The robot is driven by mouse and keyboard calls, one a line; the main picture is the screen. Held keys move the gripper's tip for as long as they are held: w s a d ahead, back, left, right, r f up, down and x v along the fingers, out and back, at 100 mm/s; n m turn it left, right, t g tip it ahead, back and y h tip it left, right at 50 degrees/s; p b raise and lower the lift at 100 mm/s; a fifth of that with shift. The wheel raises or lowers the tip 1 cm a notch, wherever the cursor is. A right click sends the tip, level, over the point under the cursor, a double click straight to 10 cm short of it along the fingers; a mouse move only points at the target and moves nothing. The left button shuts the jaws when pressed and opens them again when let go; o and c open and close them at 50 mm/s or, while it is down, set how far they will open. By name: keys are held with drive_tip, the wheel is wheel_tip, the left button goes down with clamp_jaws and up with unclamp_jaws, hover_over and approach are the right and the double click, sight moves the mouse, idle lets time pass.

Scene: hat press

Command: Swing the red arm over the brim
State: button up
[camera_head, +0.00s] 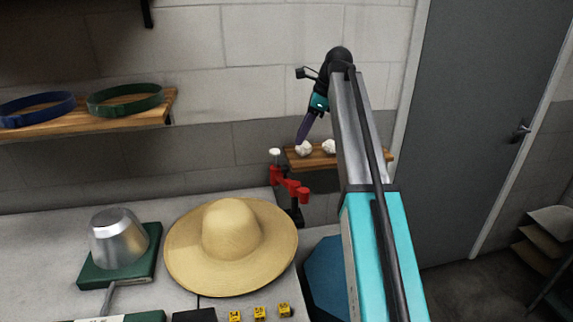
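The red arm (290,184) stands on a dark post at the back right of the table, with a white knob at its upper left end. It is beside the straw hat, and I see no part of it over the brim. The tan straw hat (232,226) lies on the table, its wide brim (187,262) flat around the crown. My gripper (300,141) points downward above the red arm in the picture, by the small wall shelf, and appears apart from the red arm. Its purple fingers are seen edge-on, so their opening is unclear.
A metal form (118,240) sits on a green base (95,272) left of the hat. Several yellow blocks (260,313) lie at the front. White balls (304,149) rest on the small shelf (318,161). Blue and green bands (125,100) lie on the left shelf.

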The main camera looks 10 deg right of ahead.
sight(284, 167)
drive_tip(key=shift+p+x, duration=1.3)
drive_tip(key=shift+x, duration=5.45)
clamp_jaws()
drive_tip(key=shift+a, duration=0.15)
